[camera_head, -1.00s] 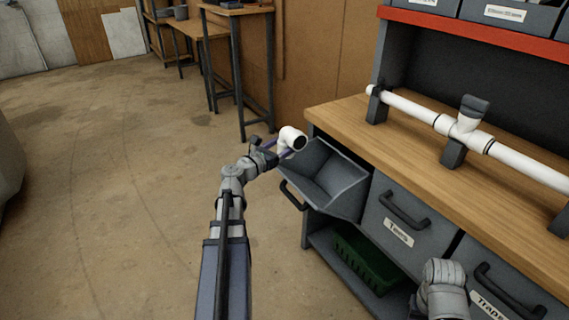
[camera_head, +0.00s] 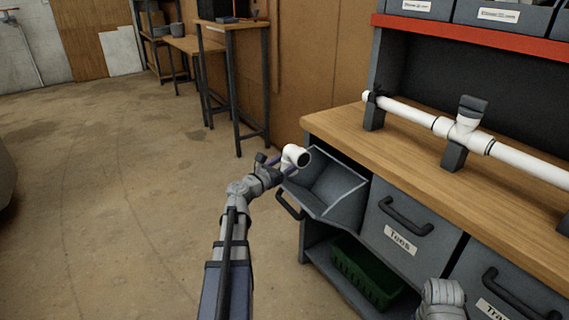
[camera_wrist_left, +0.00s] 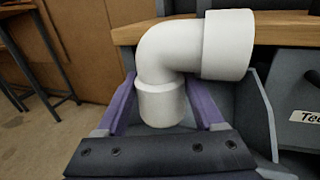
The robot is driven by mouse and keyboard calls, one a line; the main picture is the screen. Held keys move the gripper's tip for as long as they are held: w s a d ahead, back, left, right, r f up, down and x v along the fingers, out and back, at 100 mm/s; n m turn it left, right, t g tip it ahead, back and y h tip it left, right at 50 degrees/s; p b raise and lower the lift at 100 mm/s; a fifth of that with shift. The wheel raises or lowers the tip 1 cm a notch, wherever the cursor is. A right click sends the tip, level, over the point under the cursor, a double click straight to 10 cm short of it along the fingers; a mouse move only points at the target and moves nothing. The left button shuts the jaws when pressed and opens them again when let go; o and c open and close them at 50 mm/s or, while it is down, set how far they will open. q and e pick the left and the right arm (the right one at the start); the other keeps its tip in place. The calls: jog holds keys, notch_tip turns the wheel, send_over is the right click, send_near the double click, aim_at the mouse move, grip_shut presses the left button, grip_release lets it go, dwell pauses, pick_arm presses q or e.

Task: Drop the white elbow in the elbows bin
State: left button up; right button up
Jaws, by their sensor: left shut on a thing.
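The white elbow (camera_head: 295,156) is held in my left gripper (camera_head: 280,166), which is shut on it. In the left wrist view the elbow (camera_wrist_left: 190,58) stands between the two purple fingers (camera_wrist_left: 162,105), one end down between them and the other end pointing right. The open tilt-out bin (camera_head: 335,190) is at the left end of the bench, and the held elbow is over its left edge. The bin looks empty inside; its front label is not visible. Of my right arm only a grey part (camera_head: 440,300) shows at the bottom edge; its fingertips are not visible.
Closed bins labelled Tees (camera_head: 400,232) and Traps (camera_head: 495,308) are right of the open bin. A green crate (camera_head: 365,275) sits on the shelf below. A white pipe assembly (camera_head: 465,130) lies on supports on the wooden bench top (camera_head: 410,155). The floor at left is clear.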

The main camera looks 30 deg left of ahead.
pick_arm(q)
jog(key=shift+w+d+f+b, duration=0.3)
jog(key=shift+w+f+b, duration=0.4)
jog(key=shift+f+b, duration=0.2)
jog(key=shift+w+d+f+b, duration=0.25)
jog(key=shift+w+f+b, duration=0.5)
jog(key=shift+f, duration=0.2)
jog(key=shift+w+d+f+b, duration=0.3)
jog(key=shift+w+f+b, duration=0.4)
jog(key=shift+f+b, duration=0.2)
jog(key=o, duration=1.4)
jog(key=shift+s+a, duration=0.15)
jog(key=shift+s, duration=1.8)
jog(key=shift+s+a, duration=0.15)
jog(key=shift+s, duration=1.8)
